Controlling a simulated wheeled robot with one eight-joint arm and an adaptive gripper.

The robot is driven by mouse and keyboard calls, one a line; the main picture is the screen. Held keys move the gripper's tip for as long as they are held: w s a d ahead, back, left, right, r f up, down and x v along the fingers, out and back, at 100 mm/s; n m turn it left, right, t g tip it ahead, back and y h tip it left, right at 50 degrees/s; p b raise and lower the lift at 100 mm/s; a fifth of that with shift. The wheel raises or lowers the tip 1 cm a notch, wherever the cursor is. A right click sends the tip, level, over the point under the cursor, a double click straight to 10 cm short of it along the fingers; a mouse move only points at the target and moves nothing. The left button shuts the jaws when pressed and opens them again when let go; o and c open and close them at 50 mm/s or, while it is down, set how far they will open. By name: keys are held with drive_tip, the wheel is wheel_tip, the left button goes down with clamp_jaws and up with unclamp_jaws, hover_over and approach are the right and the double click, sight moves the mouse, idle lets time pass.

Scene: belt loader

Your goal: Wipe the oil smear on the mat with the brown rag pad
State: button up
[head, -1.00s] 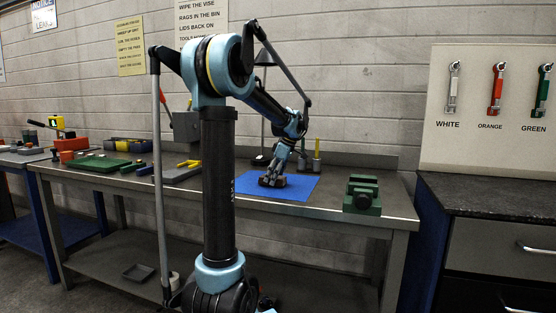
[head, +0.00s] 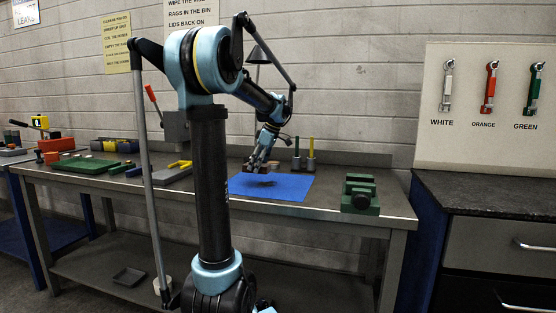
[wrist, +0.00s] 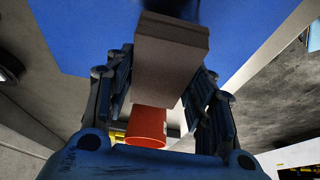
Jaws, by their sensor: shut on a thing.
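My gripper (head: 262,166) is shut on the brown rag pad (wrist: 172,55), a block-shaped pad. In the wrist view the pad sits between the fingers. In the head view the pad is small and partly covered by the fingers, a little above the blue mat (head: 295,188). The mat also fills the top of the wrist view (wrist: 80,30). A dark patch (head: 263,184) shows on the mat below my gripper; I cannot tell whether it is the oil smear or a shadow. No smear is clear in the wrist view.
A green vise-like block (head: 360,196) stands right of the mat. Upright holders (head: 311,160) stand behind it. Green and grey trays (head: 90,165) lie to the left. An orange cylinder (wrist: 147,127) shows between the fingers in the wrist view.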

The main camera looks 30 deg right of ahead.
drive_tip(key=shift+r, duration=1.35)
